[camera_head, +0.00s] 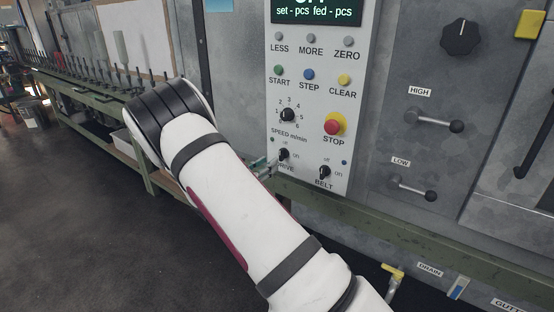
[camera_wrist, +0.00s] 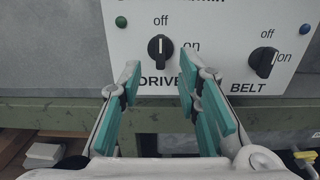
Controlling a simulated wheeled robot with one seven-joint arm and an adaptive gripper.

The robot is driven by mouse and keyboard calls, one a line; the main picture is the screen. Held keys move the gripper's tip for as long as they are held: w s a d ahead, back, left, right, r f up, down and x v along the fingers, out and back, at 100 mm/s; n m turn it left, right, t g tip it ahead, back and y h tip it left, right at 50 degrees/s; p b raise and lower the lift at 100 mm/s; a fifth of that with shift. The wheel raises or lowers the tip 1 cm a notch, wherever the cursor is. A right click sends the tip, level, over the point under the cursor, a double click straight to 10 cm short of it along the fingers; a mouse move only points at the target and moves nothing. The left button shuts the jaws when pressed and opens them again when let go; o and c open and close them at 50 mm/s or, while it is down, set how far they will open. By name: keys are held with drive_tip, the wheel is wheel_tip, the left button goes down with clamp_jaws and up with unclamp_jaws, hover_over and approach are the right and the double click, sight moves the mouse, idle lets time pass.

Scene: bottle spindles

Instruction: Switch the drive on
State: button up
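The black DRIVE knob (camera_wrist: 160,48) is on the light grey control panel (camera_head: 312,185), with "off" printed above it and "on" to its right. Its pointer stands about upright, toward "off". In the head view the knob (camera_head: 284,154) is partly beside my gripper and its label is partly covered. My gripper (camera_wrist: 159,78) is open and empty in the wrist view, its teal fingers either side of the DRIVE label, just below the knob. The knob lies between the finger directions; contact is not visible. In the head view only a bit of the gripper (camera_head: 260,165) shows past my arm.
The BELT knob (camera_wrist: 263,61) is close on the right. A green lamp (camera_wrist: 121,22) is left of DRIVE. The red STOP button (camera_head: 332,127) and speed knob (camera_head: 288,115) are above. A green rail (camera_head: 370,222) runs below the panel. HIGH and LOW levers are further right.

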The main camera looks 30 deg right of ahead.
sight(280, 155)
drive_tip(key=shift+b+x, duration=0.35)
drive_tip(key=shift+x, duration=2.85)
clamp_jaws()
